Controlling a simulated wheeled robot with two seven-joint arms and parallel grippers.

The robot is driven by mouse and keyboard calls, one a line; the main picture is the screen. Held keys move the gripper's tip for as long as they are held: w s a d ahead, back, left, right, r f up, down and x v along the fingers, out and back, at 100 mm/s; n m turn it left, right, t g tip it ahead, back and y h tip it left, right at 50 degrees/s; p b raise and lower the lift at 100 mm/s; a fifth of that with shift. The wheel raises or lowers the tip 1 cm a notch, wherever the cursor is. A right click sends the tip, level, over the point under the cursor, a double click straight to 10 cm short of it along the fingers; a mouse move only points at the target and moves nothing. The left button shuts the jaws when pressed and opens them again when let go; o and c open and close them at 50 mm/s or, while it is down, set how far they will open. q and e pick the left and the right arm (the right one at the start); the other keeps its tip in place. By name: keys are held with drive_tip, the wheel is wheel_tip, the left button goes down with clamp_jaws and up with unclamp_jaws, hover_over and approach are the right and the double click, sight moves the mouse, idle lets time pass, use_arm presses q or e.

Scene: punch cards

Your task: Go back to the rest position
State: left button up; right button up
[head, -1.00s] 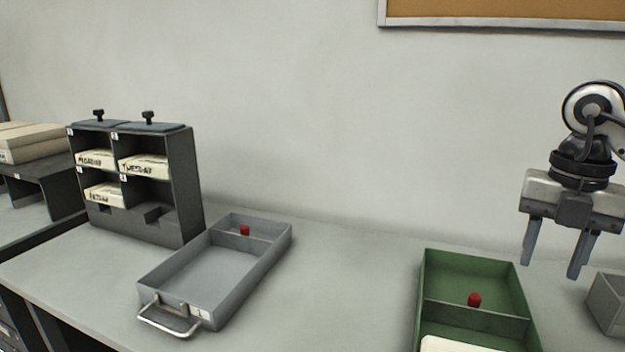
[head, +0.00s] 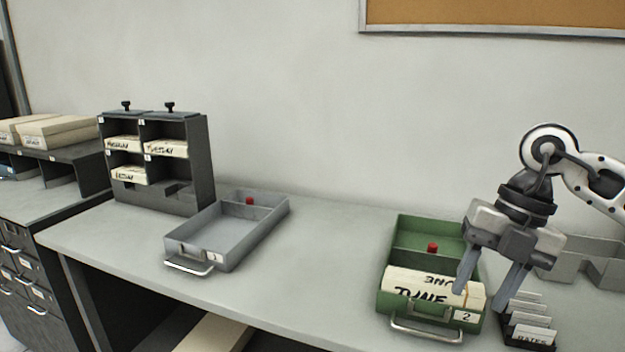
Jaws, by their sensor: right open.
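My right gripper (head: 487,291) is open, with its two fingers pointing down and a gap between them. In the picture it overlaps the right side of the green tray (head: 400,258); I cannot tell how high it is above it. The green tray holds cream card stacks (head: 412,286) with "JUNE" lettering, and a red knob (head: 432,247) stands behind them. The fingers hold nothing that I can see. My left gripper is not in view.
A grey tray (head: 220,257) with a handle lies empty but for a red knob. A dark pigeonhole rack (head: 205,160) holds several card packs. A small card holder (head: 528,333) and a grey bin (head: 590,262) stand at right. The middle of the table is clear.

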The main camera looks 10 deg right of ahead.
drive_tip(key=s+a+f+m+t+y, duration=0.1)
drive_tip(key=s+a+y, duration=0.1)
drive_tip(key=a+y, duration=0.9)
drive_tip(key=s+a+f+y, duration=0.1)
drive_tip(key=a+y, duration=0.5)
drive_tip(key=a, duration=0.8)
drive_tip(key=w+d+f+m+t+h, duration=0.1)
drive_tip(key=d+f+m+t+h, duration=0.2)
drive_tip(key=f+m+t+h, duration=0.6)
drive_tip(key=w+d+f+m+t+h, duration=0.15)
drive_tip(key=d+f+m+t, duration=0.45)
drive_tip(key=m, duration=0.6)
drive_tip(key=s+d+f+m+g+h, duration=0.2)
drive_tip(key=s+f+m+g+h, duration=0.3)
drive_tip(key=s+f, duration=0.7)
wheel_tip(320, 180, down, 3)
drive_tip(key=shift+s+d+f+m+h, duration=0.2)
drive_tip(key=shift+d+m+h, duration=0.2)
drive_tip(key=shift+h, duration=0.45)
